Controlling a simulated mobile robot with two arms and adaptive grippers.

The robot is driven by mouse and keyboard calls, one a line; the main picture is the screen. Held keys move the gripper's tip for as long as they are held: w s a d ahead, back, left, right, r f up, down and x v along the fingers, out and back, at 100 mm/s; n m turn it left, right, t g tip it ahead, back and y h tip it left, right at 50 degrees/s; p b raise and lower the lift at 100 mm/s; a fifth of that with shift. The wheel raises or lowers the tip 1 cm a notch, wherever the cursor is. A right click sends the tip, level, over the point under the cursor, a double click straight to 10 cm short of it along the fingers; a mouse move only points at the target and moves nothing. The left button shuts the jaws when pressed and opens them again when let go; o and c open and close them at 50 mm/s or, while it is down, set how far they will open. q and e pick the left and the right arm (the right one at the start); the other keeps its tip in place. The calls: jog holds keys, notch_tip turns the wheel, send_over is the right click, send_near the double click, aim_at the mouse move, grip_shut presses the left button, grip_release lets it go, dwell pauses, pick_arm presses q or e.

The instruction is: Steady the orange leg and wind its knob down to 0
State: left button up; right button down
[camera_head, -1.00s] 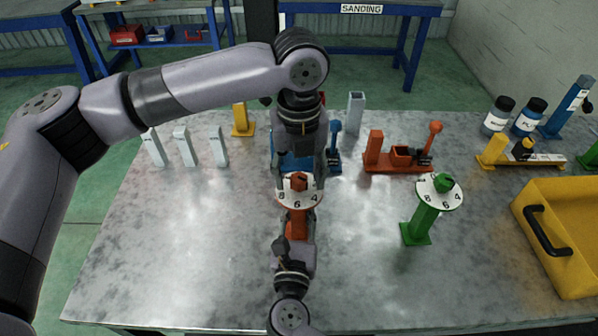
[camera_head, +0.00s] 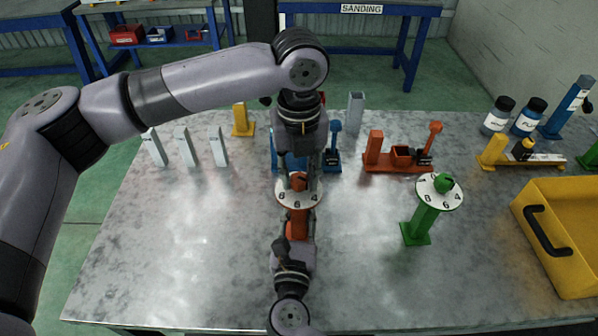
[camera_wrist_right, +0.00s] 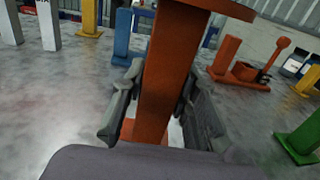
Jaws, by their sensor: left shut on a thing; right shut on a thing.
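The orange leg (camera_head: 297,222) stands on the metal table near the middle, with a white numbered dial (camera_head: 287,196) on its top. The digits 8, 6 and 4 show on the dial's near side. The orange knob (camera_head: 299,182) sits on the dial. My left gripper (camera_head: 299,176) comes down from above and is shut on the knob, hiding part of it. My right gripper (camera_head: 296,238) comes from the near side and is shut on the leg's post below the dial. In the right wrist view the post (camera_wrist_right: 167,75) stands between both fingers of that gripper (camera_wrist_right: 165,105).
A green leg with its own dial (camera_head: 433,208) stands to the right. An orange fixture (camera_head: 398,160) and a blue one (camera_head: 332,158) stand behind. Several pale blocks (camera_head: 187,147) stand at back left. A yellow crate (camera_head: 570,205) is at the right edge. The table's left front is clear.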

pick_arm(q)
jog(key=shift+n, duration=0.4)
jog(key=n, duration=0.2)
jog(key=shift+n, duration=0.4)
jog(key=n, duration=0.3)
jog(key=shift+n, duration=0.4)
jog(key=n, duration=0.7)
jog(key=shift+r, duration=0.1)
pick_arm(e)
jog(key=shift+f, duration=0.1)
pick_arm(q)
jog(key=n, duration=0.4)
jog(key=shift+n, duration=0.3)
pick_arm(e)
jog(key=shift+f, duration=0.1)
pick_arm(q)
jog(key=n, duration=0.4)
jog(key=shift+w+r+n, duration=0.1)
jog(key=shift+n, duration=0.3)
pick_arm(e)
jog(key=shift+f, duration=0.1)
pick_arm(q)
grip_shut()
